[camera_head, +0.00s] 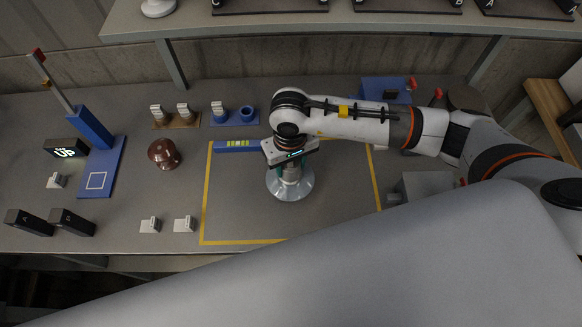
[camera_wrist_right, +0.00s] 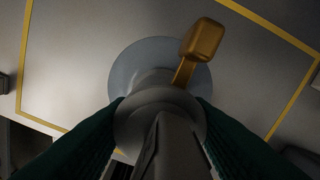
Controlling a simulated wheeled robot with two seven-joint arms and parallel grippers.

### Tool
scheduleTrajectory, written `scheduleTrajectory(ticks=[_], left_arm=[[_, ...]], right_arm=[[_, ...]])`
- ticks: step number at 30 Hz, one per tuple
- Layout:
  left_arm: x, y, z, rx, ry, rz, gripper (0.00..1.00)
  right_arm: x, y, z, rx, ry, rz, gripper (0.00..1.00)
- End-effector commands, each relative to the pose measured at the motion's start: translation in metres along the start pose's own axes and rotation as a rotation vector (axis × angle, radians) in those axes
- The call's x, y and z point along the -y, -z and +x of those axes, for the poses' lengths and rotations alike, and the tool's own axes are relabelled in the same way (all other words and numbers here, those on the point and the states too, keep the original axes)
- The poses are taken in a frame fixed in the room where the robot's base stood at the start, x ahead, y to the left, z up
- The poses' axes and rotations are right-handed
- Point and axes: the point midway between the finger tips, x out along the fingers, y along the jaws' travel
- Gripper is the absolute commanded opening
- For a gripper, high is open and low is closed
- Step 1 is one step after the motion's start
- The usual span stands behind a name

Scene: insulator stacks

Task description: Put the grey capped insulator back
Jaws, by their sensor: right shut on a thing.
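The grey capped insulator (camera_head: 290,186) is in the yellow-outlined area of the table, its wide pale disc at the bottom. My right gripper (camera_head: 291,160) is above it and shut on its upper part. In the right wrist view the insulator's pale disc (camera_wrist_right: 130,62) shows below a grey cap, between my two dark green fingers (camera_wrist_right: 160,125). A gold-coloured tab (camera_wrist_right: 201,42) sticks out beside the cap. Whether the disc touches the table I cannot tell. My left gripper is not in view.
A brown insulator (camera_head: 164,154) stands left of the yellow outline (camera_head: 204,205). A blue level-like bar (camera_head: 236,146) lies at the outline's back edge. A blue stand (camera_head: 99,165), a small sign reading UP (camera_head: 66,149) and black blocks (camera_head: 72,222) are at left. A shelf (camera_head: 380,22) runs along the back.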

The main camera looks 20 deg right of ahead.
Motion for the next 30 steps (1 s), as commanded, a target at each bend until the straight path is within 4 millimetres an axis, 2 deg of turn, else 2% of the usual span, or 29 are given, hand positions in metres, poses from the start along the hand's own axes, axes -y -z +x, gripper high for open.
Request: scheduleTrajectory(ticks=[9, 22, 23, 26, 30], left_arm=[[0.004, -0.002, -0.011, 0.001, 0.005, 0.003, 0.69], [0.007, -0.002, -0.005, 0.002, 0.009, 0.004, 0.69], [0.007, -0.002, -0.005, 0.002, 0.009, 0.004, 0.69], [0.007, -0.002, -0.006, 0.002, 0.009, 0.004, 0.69], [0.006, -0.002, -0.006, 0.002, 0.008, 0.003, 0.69]], right_arm=[[0.000, 0.000, 0.033, 0.000, -0.001, -0.001, 0.00], [0.000, -0.001, 0.038, 0.003, -0.001, -0.001, 0.00], [0.000, 0.000, 0.039, 0.000, 0.001, -0.001, 0.47], [0.000, 0.001, 0.038, -0.001, 0.001, -0.001, 0.64], [0.000, 0.001, 0.038, -0.001, 0.001, -0.001, 0.66]])
